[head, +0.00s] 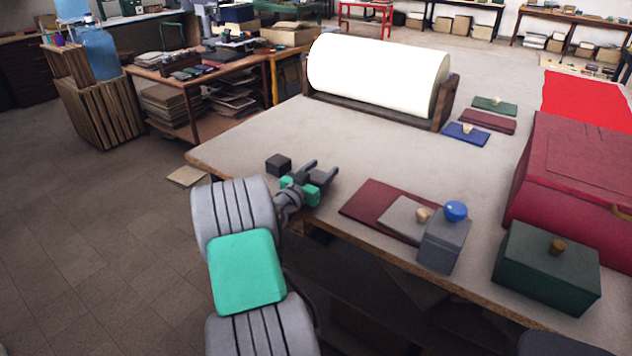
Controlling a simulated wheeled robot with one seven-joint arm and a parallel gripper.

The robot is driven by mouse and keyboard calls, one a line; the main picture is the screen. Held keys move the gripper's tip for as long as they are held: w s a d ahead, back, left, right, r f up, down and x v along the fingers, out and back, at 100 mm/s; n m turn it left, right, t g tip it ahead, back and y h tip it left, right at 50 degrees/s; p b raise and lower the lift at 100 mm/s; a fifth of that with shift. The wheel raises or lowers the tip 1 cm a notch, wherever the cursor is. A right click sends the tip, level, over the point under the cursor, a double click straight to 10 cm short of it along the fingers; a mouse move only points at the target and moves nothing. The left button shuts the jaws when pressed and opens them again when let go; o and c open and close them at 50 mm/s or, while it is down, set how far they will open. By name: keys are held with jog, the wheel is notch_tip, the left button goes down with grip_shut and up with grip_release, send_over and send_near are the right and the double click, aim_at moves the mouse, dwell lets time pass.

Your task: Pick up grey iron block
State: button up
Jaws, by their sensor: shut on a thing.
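My gripper (321,168) is low over the left front part of the table, its fingers pointing to the back right. It is shut on a small dark grey thing (302,178), seen between the teal finger bases and partly hidden by them. I cannot tell its full shape. A dark grey block (278,163) shows just left of my gripper, near the table's left front edge. It looks apart from the fingers.
The table (250,128) has free room behind my gripper. A white roll (378,78) lies in a wooden cradle at the back. To the right are a maroon board (366,205), a grey box (443,248) with a blue ball on top, a green box (545,268) and a large red chest (575,180).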

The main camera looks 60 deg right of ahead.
grip_shut()
jog(key=shift+r, duration=0.15)
